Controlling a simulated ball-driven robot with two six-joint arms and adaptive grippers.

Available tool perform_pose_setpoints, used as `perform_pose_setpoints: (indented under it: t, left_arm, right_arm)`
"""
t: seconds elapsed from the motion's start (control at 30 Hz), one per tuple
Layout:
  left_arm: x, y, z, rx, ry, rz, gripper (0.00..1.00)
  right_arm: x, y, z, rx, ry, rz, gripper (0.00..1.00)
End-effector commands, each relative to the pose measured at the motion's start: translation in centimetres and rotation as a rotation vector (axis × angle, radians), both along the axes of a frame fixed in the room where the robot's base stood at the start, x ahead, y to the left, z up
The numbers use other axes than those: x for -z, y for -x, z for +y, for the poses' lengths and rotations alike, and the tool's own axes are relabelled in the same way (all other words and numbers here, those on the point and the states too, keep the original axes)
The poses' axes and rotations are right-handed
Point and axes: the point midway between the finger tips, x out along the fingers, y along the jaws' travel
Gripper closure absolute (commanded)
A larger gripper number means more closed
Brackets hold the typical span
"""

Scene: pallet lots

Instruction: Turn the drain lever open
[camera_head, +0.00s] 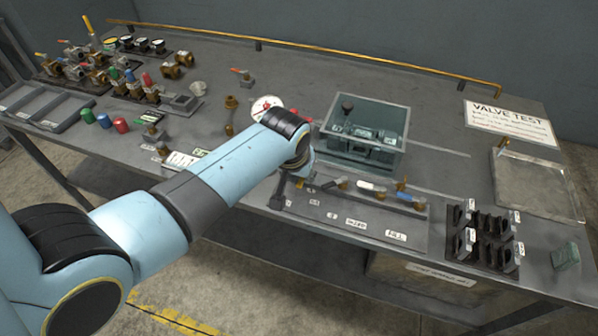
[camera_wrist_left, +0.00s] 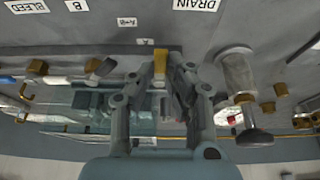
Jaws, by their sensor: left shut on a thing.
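My left gripper (camera_wrist_left: 162,68) is shut on a slim thing by the front valve strip, near the DRAIN label (camera_wrist_left: 197,4). The thing looks like the drain lever (camera_wrist_left: 178,86), though the fingers cover most of it. In the head view my left arm hides most of the gripper and this lever. The valve strip (camera_head: 333,217) lies along the table's front edge. A white-handled lever (camera_head: 370,187) and a blue-handled lever (camera_head: 405,197) stand to the right on it. My right gripper is in neither view.
A teal open bin (camera_head: 352,108) stands just behind the strip. A black rack (camera_head: 484,237) and a small green block (camera_head: 566,255) are at the right. Several valves and coloured caps crowd the left. A shallow tray (camera_head: 537,184) lies far right.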

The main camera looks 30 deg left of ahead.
Motion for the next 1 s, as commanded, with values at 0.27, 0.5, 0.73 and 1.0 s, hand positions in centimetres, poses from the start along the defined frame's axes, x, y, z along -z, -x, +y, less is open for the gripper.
perform_pose_setpoints:
  t: [0.27,0.5,0.73,1.0]
  left_arm:
    - [-0.18,-0.23,-0.15,-0.043,0.000,-0.005,1.00]
    - [-0.18,-0.23,-0.16,-0.045,0.000,-0.004,1.00]
    - [-0.14,-0.20,-0.16,-0.044,0.001,-0.003,0.72]
    - [-0.05,-0.09,-0.17,-0.043,0.000,-0.001,0.64]
  right_arm:
    - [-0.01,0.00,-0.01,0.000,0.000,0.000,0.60]
    - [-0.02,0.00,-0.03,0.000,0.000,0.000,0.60]
    - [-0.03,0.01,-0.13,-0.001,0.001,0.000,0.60]
    - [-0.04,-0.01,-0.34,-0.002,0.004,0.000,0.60]
